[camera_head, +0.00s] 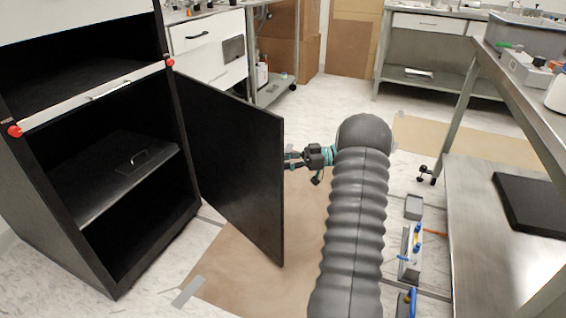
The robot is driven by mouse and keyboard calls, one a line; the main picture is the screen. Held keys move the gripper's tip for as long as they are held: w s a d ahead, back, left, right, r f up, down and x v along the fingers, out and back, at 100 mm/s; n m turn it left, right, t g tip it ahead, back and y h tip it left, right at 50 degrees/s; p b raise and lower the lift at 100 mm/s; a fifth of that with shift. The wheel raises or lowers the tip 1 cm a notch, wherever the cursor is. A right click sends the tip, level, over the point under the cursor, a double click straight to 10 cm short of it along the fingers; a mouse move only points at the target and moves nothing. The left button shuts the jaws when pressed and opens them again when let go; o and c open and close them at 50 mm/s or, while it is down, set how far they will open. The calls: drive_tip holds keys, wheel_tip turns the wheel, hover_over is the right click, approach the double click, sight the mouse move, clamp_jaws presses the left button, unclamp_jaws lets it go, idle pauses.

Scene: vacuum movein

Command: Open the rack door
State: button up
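The black rack (60,240) stands at the left of the head view. Its black door (235,165) is hinged at the rack's right side and stands swung well open toward me, with the compartment behind it showing. My gripper (290,160) is at the right of the door's free edge, at about mid-height or above. Its fingertips are close to the edge; whether they touch it cannot be told. The fingers are small and partly hidden, so I cannot tell if they are open or shut. No handle shows on the visible door face.
Inside the rack are a shelf (100,195) with a small handle and a pale bar (90,98) with red knobs. A metal table (500,250) stands at the right, with small tools (412,245) on the floor beside it. White drawers (208,50) stand behind the door.

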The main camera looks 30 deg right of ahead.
drive_tip(key=v, duration=0.7)
drive_tip(key=shift+d, duration=0.25)
drive_tip(key=shift+s, duration=0.1)
drive_tip(key=shift+c, duration=0.2)
